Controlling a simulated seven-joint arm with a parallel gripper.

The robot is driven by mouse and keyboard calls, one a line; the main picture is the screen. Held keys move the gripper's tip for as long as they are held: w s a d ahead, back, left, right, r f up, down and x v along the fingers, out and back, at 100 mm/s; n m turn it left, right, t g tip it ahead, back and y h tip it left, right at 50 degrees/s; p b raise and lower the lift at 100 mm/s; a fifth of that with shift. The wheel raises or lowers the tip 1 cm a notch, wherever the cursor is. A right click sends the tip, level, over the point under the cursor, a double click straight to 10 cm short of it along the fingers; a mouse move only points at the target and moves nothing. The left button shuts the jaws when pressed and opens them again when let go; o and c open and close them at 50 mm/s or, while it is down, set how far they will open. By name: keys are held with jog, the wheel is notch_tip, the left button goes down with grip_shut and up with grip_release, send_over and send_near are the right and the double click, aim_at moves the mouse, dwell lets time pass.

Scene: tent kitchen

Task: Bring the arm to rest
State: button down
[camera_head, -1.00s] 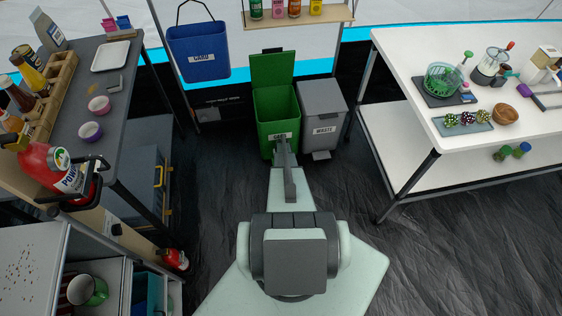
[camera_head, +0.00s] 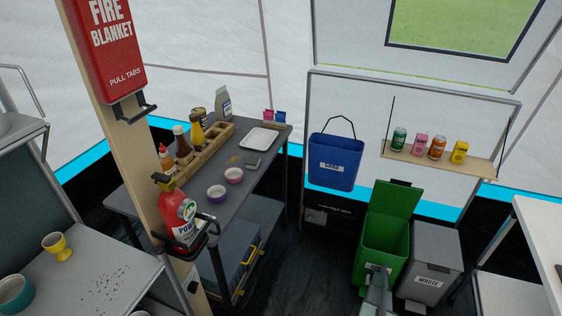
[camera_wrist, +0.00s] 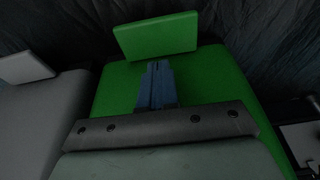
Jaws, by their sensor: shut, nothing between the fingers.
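My arm (camera_head: 376,292) shows only in part at the bottom edge of the head view, in front of the green bin (camera_head: 384,240). My gripper's fingers (camera_wrist: 158,68) are together and empty in the wrist view. They are over the front of the green bin, which shows as a green surface (camera_wrist: 112,92) behind them. A green flat panel (camera_wrist: 156,36), likely the bin's pedal, lies just beyond the fingertips; I cannot tell whether they touch it. The green bin's lid (camera_head: 394,199) stands open.
A grey waste bin (camera_head: 432,258) stands close to the right of the green bin. A blue bin (camera_head: 335,162) hangs behind, beside a shelf (camera_head: 438,158) of cans. A dark table (camera_head: 255,176) is left, a white table (camera_head: 540,225) right.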

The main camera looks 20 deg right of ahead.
jog(key=shift+s+a+f, duration=0.1)
jog(key=shift+s+a, duration=0.15)
jog(key=shift+a, duration=0.15)
jog(key=s+a+r+m+g+y, duration=0.1)
jog(key=s+a+r+g+y, duration=0.1)
jog(key=s+a+r, duration=0.55)
jog(key=s+a+r+m+g+y, duration=0.1)
jog(key=s+a+r+g+y, duration=0.3)
jog(key=a, duration=0.7)
jog(key=s+a+r+n+g+h, duration=0.1)
jog(key=s+a+r+n, duration=0.2)
jog(key=a, duration=1)
jog(key=s+a+r+n+g+h, duration=0.1)
jog(key=s+a+r+n, duration=0.3)
jog(key=a+r, duration=0.5)
jog(key=s+a+r+n+h, duration=0.2)
jog(key=s+a+r+n, duration=0.2)
jog(key=a, duration=1.5)
jog(key=shift+s+a+r+g, duration=0.15)
jog(key=shift+s+r+g, duration=0.25)
jog(key=shift+s+r, duration=0.95)
jog(key=shift+w+r, duration=0.25)
jog(key=shift+w, duration=0.05)
